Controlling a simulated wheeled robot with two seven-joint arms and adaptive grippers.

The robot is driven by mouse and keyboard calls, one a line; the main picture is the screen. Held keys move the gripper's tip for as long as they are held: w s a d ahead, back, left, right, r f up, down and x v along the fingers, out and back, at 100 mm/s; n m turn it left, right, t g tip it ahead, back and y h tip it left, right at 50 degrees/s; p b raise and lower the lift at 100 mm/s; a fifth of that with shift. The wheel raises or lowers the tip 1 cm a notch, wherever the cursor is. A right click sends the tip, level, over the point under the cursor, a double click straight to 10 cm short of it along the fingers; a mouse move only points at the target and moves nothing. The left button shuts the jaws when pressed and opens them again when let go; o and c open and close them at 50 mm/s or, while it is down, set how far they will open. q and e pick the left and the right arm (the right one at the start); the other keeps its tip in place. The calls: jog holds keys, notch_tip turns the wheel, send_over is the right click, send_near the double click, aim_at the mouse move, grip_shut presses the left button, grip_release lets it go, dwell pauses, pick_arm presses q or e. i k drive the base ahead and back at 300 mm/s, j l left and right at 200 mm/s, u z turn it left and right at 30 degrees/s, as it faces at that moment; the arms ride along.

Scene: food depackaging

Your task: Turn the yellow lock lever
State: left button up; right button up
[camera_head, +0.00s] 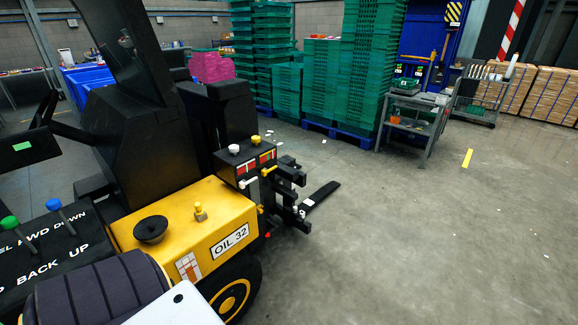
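A yellow and black forklift fills the left of the head view, with a yellow hood (190,225) marked "OIL 32". A small yellow lever-like part (268,170) shows on the front of its black box (243,160), beside a pale handle (247,182). A small yellow knob (198,207) stands on the hood. I cannot tell which of these is the yellow lock lever. Neither of my grippers is in view.
A black fork (322,194) sticks out low at the forklift's front. Green crate stacks (372,65), a grey cart (407,128) and brown boxes (553,95) stand at the back. The concrete floor (430,240) to the right is mostly clear.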

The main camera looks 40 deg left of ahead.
aim_at(265, 171)
jog(key=i+u, duration=0.1)
jog(key=i, duration=0.7)
jog(key=i+l+u, duration=0.1)
jog(key=i+u, duration=0.25)
jog(key=i+l+u, duration=0.55)
jog(key=u, duration=0.25)
jog(key=i+l+u, duration=0.6)
jog(key=l+u, duration=0.15)
jog(key=i+l+u, duration=0.25)
jog(key=l, duration=0.25)
jog(key=l+u, duration=0.3)
jog(key=l, duration=0.1)
